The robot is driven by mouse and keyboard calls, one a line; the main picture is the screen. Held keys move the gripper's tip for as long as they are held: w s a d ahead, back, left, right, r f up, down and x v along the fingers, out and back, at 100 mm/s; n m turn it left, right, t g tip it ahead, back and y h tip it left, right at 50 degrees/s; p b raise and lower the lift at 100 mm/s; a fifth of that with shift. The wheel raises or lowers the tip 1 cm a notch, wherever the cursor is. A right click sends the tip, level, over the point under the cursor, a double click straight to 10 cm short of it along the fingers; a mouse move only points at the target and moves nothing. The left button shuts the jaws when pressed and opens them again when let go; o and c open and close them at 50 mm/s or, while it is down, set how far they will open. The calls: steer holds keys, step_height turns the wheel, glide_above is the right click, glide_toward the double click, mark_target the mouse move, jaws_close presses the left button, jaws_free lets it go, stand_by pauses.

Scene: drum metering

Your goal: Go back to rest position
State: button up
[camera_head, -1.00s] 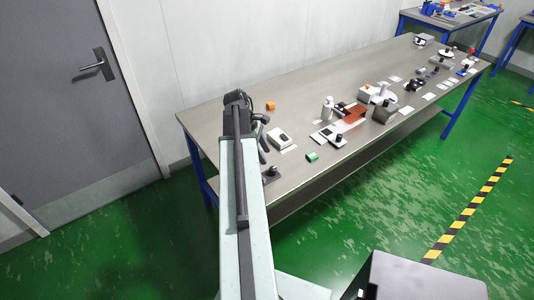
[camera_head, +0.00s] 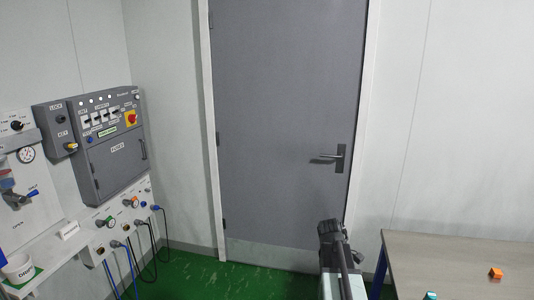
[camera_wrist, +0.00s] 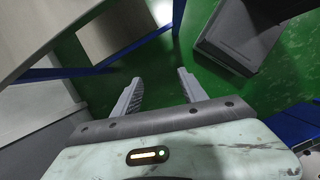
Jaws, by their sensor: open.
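My gripper (camera_wrist: 160,74) shows in the wrist view with its two grey fingers spread apart. Nothing is between them, and green floor shows beyond the tips. In the head view part of my arm stands at the bottom, right of centre, in front of the door; the gripper fingers cannot be made out there.
A grey bench (camera_head: 455,258) is at the lower right, with an orange block (camera_head: 495,273) and a teal block (camera_head: 430,295) on it. A closed grey door (camera_head: 285,120) is in the middle. A wall control panel (camera_head: 110,145) with hanging cables is at the left.

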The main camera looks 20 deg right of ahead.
steer(key=w+a+m+t+y, duration=0.1)
steer(key=a+m, duration=0.3)
steer(key=a, duration=1.2)
steer(key=w+a+f+m+t+y, duration=0.1)
steer(key=w+a+m, duration=0.2)
steer(key=a, duration=1.2)
steer(key=shift+a+m+t+y, duration=0.3)
steer(key=shift+a+m, duration=0.1)
steer(key=shift+m, duration=0.3)
steer(key=shift+f, duration=0.1)
